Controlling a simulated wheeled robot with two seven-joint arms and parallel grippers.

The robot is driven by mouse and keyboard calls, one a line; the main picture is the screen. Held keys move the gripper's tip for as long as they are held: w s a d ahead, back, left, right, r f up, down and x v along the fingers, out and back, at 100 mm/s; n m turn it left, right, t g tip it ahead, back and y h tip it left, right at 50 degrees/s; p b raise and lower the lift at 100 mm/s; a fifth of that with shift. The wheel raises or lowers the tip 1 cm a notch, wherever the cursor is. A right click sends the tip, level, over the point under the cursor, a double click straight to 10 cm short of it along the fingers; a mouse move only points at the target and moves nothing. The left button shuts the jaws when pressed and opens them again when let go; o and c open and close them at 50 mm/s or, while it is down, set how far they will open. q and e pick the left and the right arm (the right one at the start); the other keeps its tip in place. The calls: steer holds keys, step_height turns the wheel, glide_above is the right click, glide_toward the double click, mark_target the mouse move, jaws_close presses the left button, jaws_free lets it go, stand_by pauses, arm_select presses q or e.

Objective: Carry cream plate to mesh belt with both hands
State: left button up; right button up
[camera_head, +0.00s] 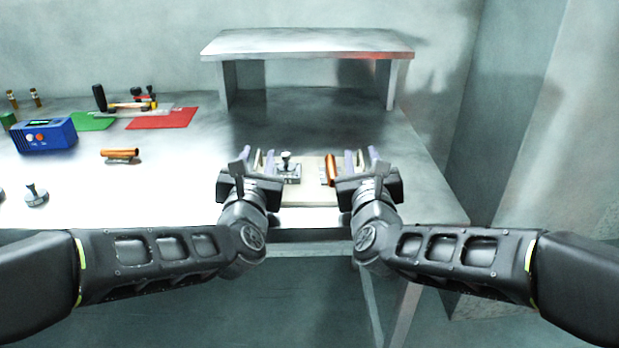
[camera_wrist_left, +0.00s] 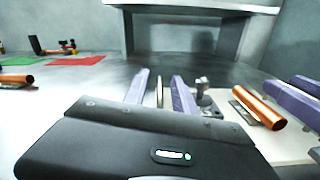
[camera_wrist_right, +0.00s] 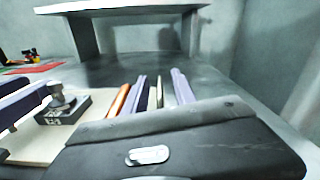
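The cream plate (camera_head: 310,194) lies near the front edge of the metal table, between my two grippers. It carries a metal block with a knob (camera_head: 288,170) and a copper tube (camera_head: 330,170). My left gripper (camera_head: 263,160) is at its left end, with its purple fingers apart on either side of a thin cream upright piece (camera_wrist_left: 159,92). My right gripper (camera_head: 363,160) is at the right end, its fingers apart around a similar upright piece (camera_wrist_right: 159,93). Gaps show beside both pieces. I cannot clearly make out a mesh belt; the surface under the shelf is dark.
A metal shelf (camera_head: 308,42) on side supports stands behind the plate. On the left are a blue box (camera_head: 45,136), another copper tube (camera_head: 120,155), a red mat (camera_head: 162,119), a green mat (camera_head: 92,121) and a knobbed weight (camera_head: 36,196). Table between plate and shelf is clear.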

arm_select(q)
steer(key=shift+c, duration=0.4)
arm_select(e)
steer(key=shift+c, duration=0.4)
arm_select(q)
steer(key=c, duration=0.6)
arm_select(e)
steer(key=c, duration=0.6)
arm_select(q)
jaws_close()
arm_select(e)
jaws_close()
arm_select(q)
steer(key=shift+a, duration=0.2)
arm_select(e)
steer(key=shift+d, duration=0.2)
